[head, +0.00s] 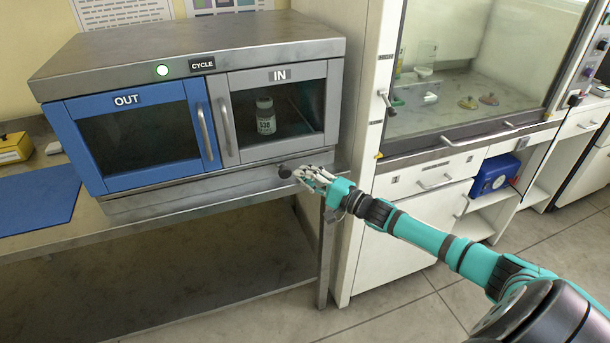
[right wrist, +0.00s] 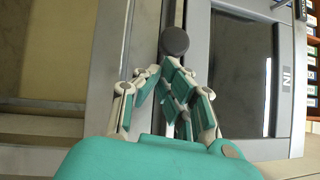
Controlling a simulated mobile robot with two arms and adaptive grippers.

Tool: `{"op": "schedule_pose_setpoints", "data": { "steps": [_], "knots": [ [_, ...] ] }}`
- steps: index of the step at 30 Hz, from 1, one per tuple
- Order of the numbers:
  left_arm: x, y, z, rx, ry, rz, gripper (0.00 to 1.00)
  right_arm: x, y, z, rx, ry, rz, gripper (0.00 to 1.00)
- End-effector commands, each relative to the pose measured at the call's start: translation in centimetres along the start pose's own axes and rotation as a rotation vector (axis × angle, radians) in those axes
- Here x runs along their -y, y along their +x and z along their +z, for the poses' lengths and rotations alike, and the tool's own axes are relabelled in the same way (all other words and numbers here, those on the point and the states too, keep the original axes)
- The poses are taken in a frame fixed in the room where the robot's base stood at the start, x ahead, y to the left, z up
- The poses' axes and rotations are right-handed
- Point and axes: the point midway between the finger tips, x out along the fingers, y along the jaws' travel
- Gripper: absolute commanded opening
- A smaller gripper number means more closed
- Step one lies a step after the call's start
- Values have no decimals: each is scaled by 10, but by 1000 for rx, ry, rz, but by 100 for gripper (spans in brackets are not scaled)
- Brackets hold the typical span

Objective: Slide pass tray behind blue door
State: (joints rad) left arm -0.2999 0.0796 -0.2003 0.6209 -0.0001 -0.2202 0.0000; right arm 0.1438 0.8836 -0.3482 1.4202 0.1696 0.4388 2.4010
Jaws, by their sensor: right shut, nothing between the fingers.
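The blue OUT door (head: 140,140) is shut on the left of the steel cabinet. Its dark window shows nothing that I can make out. The grey IN door (head: 240,150) beside it is shut, and a labelled bottle (head: 265,116) stands upright behind its window. A round dark knob (head: 285,171) sticks out below the IN door; it also shows in the right wrist view (right wrist: 174,41). The pass tray itself I cannot make out. My right gripper (head: 300,175) is shut and empty, its fingertips (right wrist: 171,66) close to the knob; I cannot tell whether they touch.
The cabinet stands on a steel bench (head: 180,225) with a blue mat (head: 35,196) at the left. A green light (head: 162,70) glows above the doors. A fume hood (head: 460,100) stands close on the right. The bench front is clear.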

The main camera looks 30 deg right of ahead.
Motion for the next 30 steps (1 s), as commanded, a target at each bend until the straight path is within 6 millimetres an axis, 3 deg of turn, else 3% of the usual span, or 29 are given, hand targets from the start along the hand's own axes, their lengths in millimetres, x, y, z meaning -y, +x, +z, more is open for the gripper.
{"op": "schedule_pose_setpoints", "data": {
  "steps": [5, 11, 21, 30],
  "knots": [
    [0, -1, 0, 0, 0, 0, 0, 0, 1, 2, 1, 1, -1, 0],
    [0, -9, -1, 0, 0, 0, 0, 0, 14, 19, 4, 3, -3, 0],
    [0, -30, -3, 0, 0, 0, 0, -11, 62, 85, 4, 6, -5, 0],
    [1, -34, -3, 1, 0, 0, 0, -27, 110, 151, 3, 6, -4, 0]
  ]
}}
